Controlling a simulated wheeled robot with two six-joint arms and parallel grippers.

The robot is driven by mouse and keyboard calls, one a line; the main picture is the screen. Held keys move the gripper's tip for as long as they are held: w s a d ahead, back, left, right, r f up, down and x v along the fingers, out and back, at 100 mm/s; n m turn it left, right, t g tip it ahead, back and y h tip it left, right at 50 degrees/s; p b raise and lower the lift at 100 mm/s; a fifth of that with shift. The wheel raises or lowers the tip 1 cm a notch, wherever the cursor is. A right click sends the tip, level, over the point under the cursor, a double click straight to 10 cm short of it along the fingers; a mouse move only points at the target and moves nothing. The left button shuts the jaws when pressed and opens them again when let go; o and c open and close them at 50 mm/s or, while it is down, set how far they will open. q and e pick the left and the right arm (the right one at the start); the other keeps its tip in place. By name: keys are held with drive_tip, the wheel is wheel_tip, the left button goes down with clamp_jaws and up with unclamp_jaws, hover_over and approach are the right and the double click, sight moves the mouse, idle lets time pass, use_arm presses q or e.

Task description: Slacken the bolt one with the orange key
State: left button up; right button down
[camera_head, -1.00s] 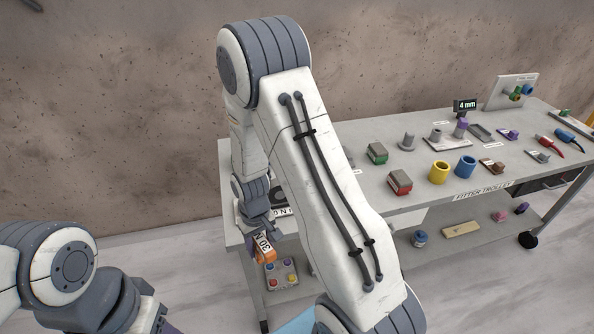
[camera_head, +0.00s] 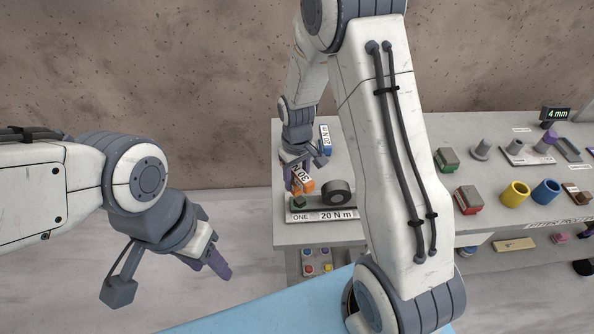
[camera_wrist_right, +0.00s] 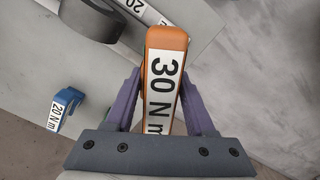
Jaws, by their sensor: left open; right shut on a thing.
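The orange key (camera_head: 304,186), labelled 30 N m, is held in my right gripper (camera_head: 297,178). In the right wrist view the purple fingers are shut on the orange key (camera_wrist_right: 166,40), which points away from the palm. The key's tip is close over the fixture. Bolt one itself I cannot make out, nor whether the key touches it. My left gripper (camera_head: 214,264) is open and empty, off the bench.
A blue key (camera_head: 325,140) labelled 20 N m stands behind the fixture; it also shows in the right wrist view (camera_wrist_right: 65,108). Red (camera_head: 468,198) and green (camera_head: 447,158) blocks and yellow (camera_head: 515,193) and blue (camera_head: 546,190) cups stand to the right. A button box (camera_head: 318,262) is below.

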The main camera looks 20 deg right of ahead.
sight(300, 200)
drive_tip(key=shift+d, duration=0.45)
drive_tip(key=shift+s+f, duration=0.15)
drive_tip(key=shift+f, duration=0.05)
drive_tip(key=shift+f+b, duration=1.45)
drive_tip(key=shift+f, duration=0.85)
drive_tip(key=shift+f+b, duration=0.6)
drive_tip(key=shift+f, duration=0.2)
